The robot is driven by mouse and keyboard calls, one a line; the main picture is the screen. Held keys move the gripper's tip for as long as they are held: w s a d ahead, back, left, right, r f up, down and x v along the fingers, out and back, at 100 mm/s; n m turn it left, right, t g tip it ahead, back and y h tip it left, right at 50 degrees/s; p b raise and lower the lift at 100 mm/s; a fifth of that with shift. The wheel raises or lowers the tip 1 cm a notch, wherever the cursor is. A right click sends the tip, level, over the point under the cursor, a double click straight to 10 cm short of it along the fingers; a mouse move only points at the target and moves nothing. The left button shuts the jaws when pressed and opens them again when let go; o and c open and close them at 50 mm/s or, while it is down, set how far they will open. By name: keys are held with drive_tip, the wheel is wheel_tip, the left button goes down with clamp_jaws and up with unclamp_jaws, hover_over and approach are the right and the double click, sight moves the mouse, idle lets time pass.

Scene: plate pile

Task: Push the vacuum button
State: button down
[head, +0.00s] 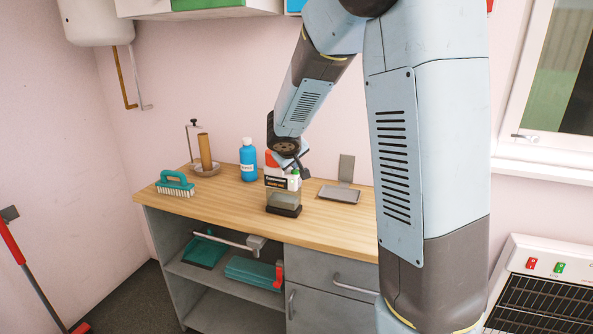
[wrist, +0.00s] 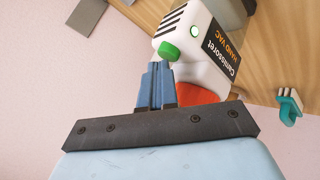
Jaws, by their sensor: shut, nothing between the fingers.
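The hand vacuum (head: 283,196) stands upright on the wooden counter, with a clear dust bin and dark base. In the wrist view, the white vacuum body (wrist: 210,45) shows a "Camissoret Hand Vac" label, a green button (wrist: 169,51), a small lit green light (wrist: 194,31) and an orange-red part (wrist: 200,92). My gripper (wrist: 158,68) is shut and empty. Its blue fingertips are right by the green button; whether they touch it, I cannot tell. In the head view, my arm comes down from above and my gripper is at the vacuum's top, partly hidden.
On the counter (head: 230,205) are a teal brush (head: 175,184), a blue bottle (head: 248,160), a brown roll on a holder (head: 205,152) and a grey stand (head: 341,190). Shelves below hold teal items (head: 253,273). A wall heater (head: 545,285) stands at right.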

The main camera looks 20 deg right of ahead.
sight(294, 171)
drive_tip(key=shift+r, duration=0.55)
drive_tip(key=shift+r, duration=0.15)
drive_tip(key=shift+r, duration=2.85)
drive_tip(key=shift+w, duration=0.1)
